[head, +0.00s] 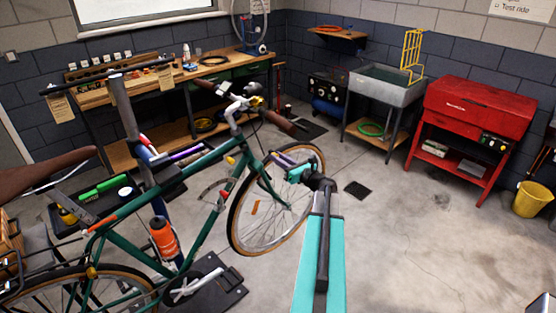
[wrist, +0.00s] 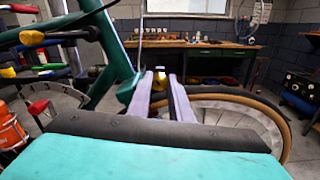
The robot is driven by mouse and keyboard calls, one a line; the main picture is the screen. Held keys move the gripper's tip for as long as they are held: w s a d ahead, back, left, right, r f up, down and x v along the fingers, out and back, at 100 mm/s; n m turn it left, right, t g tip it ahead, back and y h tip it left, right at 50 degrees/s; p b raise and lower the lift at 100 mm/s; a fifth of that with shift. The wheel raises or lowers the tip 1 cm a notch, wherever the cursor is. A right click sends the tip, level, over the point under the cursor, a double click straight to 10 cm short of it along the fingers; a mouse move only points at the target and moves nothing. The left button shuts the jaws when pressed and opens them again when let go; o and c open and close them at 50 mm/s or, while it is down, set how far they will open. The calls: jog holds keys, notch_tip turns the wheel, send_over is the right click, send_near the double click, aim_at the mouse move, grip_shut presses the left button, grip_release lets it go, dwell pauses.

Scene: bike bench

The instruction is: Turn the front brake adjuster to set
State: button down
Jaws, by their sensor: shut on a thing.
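The green bicycle (head: 205,165) is held upright in a work stand, its front wheel (head: 275,205) turned toward my arm. My gripper (head: 279,159) reaches from the right to the top of the front wheel, near the fork. In the wrist view my gripper (wrist: 161,78) shows as two pale purple fingers, close together, with a small yellow part (wrist: 160,75) between their tips. This looks like the front brake adjuster, and the fingers are shut on it. Its marking and turn position cannot be read. In the head view the fingers hide the adjuster.
The handlebar (head: 250,105) and its grips stand above my gripper. A wooden workbench (head: 215,68) is behind the bike. A sink (head: 385,88) and a red cabinet (head: 475,110) stand at the back right. The floor to the right is mostly clear.

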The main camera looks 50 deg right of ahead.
jog(key=shift+f+n+b, duration=0.15)
jog(key=shift+n+b, duration=0.55)
jog(key=shift+b, duration=0.65)
jog(key=shift+m+b, duration=11.8)
jog(key=shift+b, duration=17.2)
